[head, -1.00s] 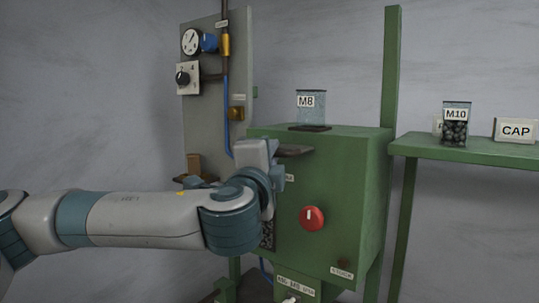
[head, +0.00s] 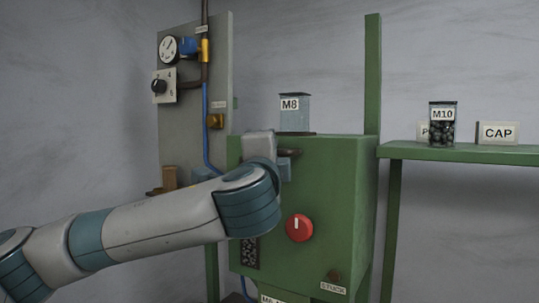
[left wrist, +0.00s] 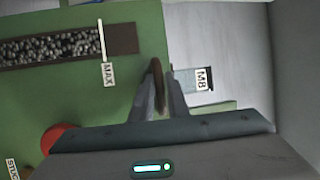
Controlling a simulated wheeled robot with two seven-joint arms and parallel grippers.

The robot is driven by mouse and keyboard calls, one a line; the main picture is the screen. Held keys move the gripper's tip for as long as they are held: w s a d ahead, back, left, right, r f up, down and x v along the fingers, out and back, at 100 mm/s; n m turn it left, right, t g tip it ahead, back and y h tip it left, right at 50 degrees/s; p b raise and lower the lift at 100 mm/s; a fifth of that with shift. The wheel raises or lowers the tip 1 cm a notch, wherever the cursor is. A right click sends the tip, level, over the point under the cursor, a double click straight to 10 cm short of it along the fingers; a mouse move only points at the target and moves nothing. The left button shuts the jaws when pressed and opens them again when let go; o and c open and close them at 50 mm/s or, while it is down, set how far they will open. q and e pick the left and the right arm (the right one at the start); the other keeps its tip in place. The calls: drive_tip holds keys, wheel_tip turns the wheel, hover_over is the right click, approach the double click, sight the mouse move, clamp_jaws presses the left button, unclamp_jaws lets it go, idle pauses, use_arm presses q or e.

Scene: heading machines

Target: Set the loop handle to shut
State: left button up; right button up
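A brown, narrow loop-like piece (left wrist: 157,80), which looks like the loop handle, stands between the fingers of my left gripper (left wrist: 163,85) in the left wrist view. The fingers are apart on either side of it. It lies close to the left finger, with a small gap at the right one; I cannot tell if they touch. In the head view my left gripper (head: 285,160) is at the upper front of the green machine (head: 335,190), largely hidden by my own wrist. A dark edge shows beside it, below the clear M8 container (head: 294,113). My right gripper is not in view.
A red knob (head: 299,228) is on the machine front, below my wrist.

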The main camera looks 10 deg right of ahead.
use_arm(q)
drive_tip(key=shift+o, duration=1.2)
drive_tip(key=shift+d, duration=0.1)
drive_tip(key=shift+w+d+f, duration=0.1)
drive_tip(key=shift+w, duration=0.1)
drive_tip(key=shift+s, duration=0.15)
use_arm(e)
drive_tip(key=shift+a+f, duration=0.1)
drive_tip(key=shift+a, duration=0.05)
